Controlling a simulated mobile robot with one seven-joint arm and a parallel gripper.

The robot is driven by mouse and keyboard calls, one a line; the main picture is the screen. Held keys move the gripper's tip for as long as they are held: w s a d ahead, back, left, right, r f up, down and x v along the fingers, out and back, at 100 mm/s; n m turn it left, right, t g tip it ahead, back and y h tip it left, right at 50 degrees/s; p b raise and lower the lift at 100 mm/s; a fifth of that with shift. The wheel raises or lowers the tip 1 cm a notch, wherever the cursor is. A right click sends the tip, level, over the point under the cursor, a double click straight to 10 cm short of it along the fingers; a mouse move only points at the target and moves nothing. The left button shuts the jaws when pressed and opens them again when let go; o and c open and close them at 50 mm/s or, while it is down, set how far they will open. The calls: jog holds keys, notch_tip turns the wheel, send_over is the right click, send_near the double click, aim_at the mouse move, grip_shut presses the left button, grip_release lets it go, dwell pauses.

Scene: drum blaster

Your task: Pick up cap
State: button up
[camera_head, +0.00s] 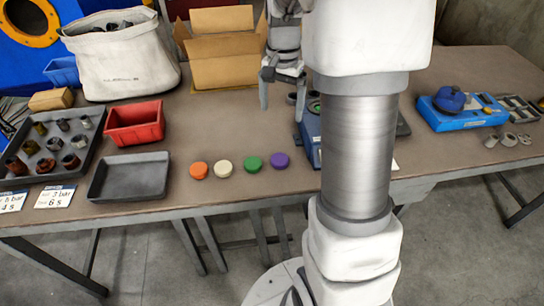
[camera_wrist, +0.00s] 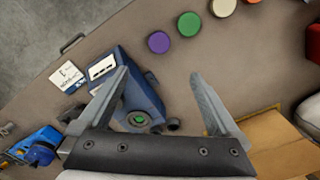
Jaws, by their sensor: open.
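Round caps stand in a row on the table (camera_head: 235,205): an orange cap (camera_head: 199,170), a cream cap (camera_head: 223,168), a green cap (camera_head: 252,163) and a purple cap (camera_head: 280,160). In the wrist view, the purple cap (camera_wrist: 158,42) and green cap (camera_wrist: 188,24) lie beyond my fingertips; the cream cap (camera_wrist: 223,7) and orange cap (camera_wrist: 253,1) are at the top edge. My gripper (camera_head: 281,100) is open and empty, above the table behind the row. It also shows in the wrist view (camera_wrist: 158,75). It touches no cap. My arm column hides part of the table in the head view.
A blue device (camera_wrist: 130,85) stands beside my gripper, partly hidden. A cardboard box (camera_head: 225,60) is behind. A red bin (camera_head: 135,123), black tray (camera_head: 129,176) and parts tray (camera_head: 83,125) are left. A blue tool (camera_head: 460,108) is right. The table front around the caps is clear.

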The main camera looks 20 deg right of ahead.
aim_at(280, 158)
notch_tip(280, 158, down, 18)
jog(key=b, duration=0.4)
jog(key=shift+d+r+b, duration=0.1)
jog(key=shift+b, duration=0.25)
jog(key=shift+r, duration=0.1)
jog(key=c, duration=1.4)
